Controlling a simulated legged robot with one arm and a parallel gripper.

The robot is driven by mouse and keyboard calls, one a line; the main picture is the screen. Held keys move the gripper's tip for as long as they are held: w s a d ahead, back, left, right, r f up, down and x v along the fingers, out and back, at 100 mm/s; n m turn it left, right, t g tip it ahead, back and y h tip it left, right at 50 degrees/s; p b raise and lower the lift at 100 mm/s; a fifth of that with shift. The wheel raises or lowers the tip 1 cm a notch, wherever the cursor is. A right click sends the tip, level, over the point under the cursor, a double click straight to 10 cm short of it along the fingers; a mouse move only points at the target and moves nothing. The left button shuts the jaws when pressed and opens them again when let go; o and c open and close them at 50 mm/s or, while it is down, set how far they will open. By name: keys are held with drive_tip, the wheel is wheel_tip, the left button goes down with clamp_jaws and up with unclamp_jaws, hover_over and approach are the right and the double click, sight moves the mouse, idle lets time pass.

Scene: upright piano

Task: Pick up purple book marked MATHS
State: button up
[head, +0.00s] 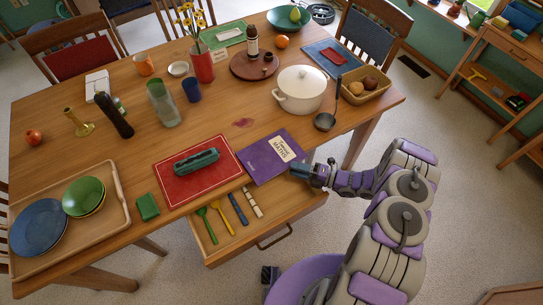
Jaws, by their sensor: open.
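The purple book (257,163) with a pale label reading MATHS lies flat near the table's front edge, beside a red placemat (180,190). Its front part seems to reach the edge above an open drawer. My gripper (298,169) comes in from the right and is at the book's right front edge. The jaws are open. I cannot tell whether a finger touches the book or overlaps it.
The open drawer (282,228) juts out below the table with several colored utensils inside. A dark green case (197,161) lies on the placemat. A white pot (300,91) and a ladle (325,121) stand behind my gripper. A wooden tray (113,222) is at left.

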drive_tip(key=x, duration=0.2)
drive_tip(key=shift+w+a, duration=0.1)
drive_tip(key=shift+a, duration=0.3)
clamp_jaws()
